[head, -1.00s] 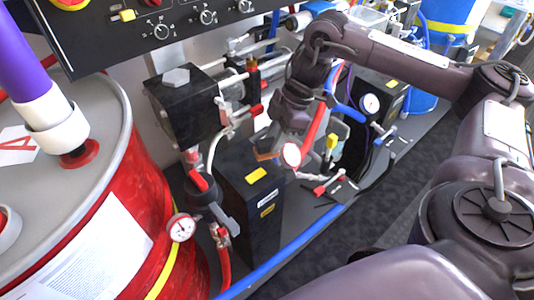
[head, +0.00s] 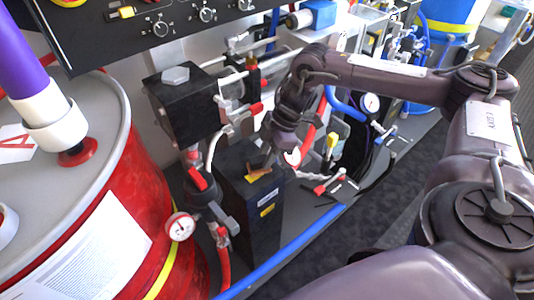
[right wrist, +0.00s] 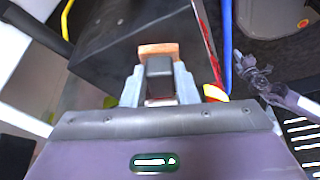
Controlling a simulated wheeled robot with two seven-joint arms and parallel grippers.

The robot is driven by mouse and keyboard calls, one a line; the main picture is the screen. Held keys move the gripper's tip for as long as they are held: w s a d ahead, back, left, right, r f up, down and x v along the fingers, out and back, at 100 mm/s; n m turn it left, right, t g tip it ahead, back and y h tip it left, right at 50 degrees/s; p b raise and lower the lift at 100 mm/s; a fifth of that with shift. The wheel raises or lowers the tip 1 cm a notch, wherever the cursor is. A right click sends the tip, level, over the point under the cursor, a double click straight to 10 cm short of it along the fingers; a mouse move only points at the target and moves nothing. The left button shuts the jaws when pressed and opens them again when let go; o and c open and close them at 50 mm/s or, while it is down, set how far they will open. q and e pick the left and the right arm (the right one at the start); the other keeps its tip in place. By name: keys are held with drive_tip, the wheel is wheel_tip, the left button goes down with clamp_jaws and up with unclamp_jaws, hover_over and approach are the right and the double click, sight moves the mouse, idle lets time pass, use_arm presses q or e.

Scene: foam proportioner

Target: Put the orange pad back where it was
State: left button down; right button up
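The small orange pad (head: 259,173) is at the tip of my right gripper (head: 266,165), over the top of the black box (head: 252,228) in the head view. In the right wrist view the pad (right wrist: 158,49) shows just beyond the two grey fingers (right wrist: 158,85), with a dark block between them. The fingers look shut on the pad's dark block. The pad partly covers the yellow patch on the box top. I cannot tell whether the pad touches the box. My left gripper is not in view.
A red drum (head: 100,220) stands at the left. A black pump block (head: 181,103), pressure gauges (head: 180,226) and hoses crowd around the box. A blue hose (head: 285,250) runs along the front edge. Dark floor (head: 365,215) is clear at the right.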

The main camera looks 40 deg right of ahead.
drive_tip(key=o, duration=0.4)
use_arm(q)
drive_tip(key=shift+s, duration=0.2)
use_arm(e)
drive_tip(key=shift+o, duration=0.2)
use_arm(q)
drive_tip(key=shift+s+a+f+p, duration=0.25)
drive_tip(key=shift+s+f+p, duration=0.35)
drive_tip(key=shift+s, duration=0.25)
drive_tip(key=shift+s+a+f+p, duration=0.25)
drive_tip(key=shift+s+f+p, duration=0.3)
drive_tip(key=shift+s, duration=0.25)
use_arm(e)
drive_tip(key=v, duration=1.2)
